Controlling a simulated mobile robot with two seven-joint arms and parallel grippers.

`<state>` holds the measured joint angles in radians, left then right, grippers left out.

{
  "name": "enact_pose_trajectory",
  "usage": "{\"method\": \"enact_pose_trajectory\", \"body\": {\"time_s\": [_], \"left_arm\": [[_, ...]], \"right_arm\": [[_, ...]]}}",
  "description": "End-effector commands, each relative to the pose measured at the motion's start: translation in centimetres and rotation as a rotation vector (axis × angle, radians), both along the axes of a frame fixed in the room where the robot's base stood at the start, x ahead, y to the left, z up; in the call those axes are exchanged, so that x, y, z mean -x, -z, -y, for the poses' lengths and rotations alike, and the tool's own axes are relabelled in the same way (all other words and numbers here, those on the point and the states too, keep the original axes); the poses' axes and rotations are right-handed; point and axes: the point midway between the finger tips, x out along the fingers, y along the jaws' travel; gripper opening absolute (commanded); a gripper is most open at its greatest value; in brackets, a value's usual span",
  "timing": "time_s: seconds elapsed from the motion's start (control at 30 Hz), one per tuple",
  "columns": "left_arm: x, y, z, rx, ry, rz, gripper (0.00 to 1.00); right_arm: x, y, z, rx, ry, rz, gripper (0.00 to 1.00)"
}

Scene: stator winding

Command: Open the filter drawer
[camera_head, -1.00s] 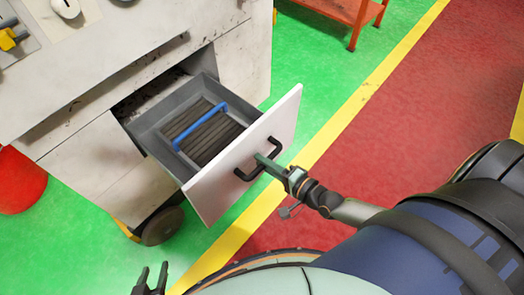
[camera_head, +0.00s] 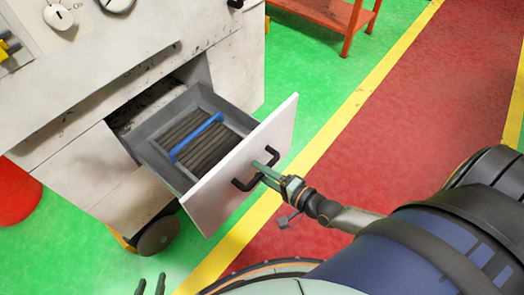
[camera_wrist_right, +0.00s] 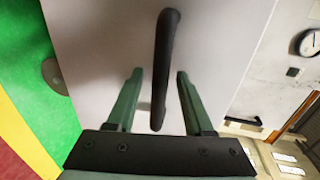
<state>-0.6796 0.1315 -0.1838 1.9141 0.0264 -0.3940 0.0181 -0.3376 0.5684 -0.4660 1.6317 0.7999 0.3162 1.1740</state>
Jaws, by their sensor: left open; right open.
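The filter drawer (camera_head: 226,187) stands pulled out of the white cabinet (camera_head: 82,170). Inside it lies a dark ridged filter (camera_head: 206,135) with a blue handle bar (camera_head: 196,137). The drawer's white front carries a black handle (camera_head: 243,184). My right gripper (camera_head: 264,170) is at the handle; the right wrist view shows its two green fingers (camera_wrist_right: 155,90) open, one on each side of the black handle (camera_wrist_right: 163,75), with gaps on both sides. My left gripper (camera_head: 150,286) shows only its dark fingertips, apart, at the bottom edge, away from the drawer.
A red bin (camera_head: 18,190) stands left of the cabinet. A dark caster wheel (camera_head: 158,236) is under the cabinet. An orange-red bench (camera_head: 330,18) stands at the back. The green and red floor right of the drawer is clear.

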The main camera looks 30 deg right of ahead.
Motion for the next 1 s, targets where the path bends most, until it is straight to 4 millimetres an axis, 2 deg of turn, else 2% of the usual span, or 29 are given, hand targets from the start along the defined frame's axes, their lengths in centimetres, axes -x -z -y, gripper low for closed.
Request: {"method": "enact_pose_trajectory", "body": {"time_s": [0.3, 0.47, 0.8, 1.0], "left_arm": [[0.0, 0.0, 0.0, 0.0, 0.0, 0.001, 0.5], [0.0, -0.1, 0.0, 0.0, 0.0, 0.001, 0.5], [-0.1, -0.1, 0.0, 0.0, 0.0, 0.001, 0.5], [-0.1, -0.1, 0.0, 0.0, 0.0, 0.001, 0.5]], "right_arm": [[0.1, 0.0, 0.0, 0.0, 0.0, 0.0, 0.52], [1.2, -0.2, 0.4, 0.0, -0.001, -0.002, 0.52], [7.3, -1.5, 2.6, 0.002, -0.002, -0.006, 0.52], [10.1, -2.2, 3.6, 0.002, -0.001, -0.003, 0.52]]}}
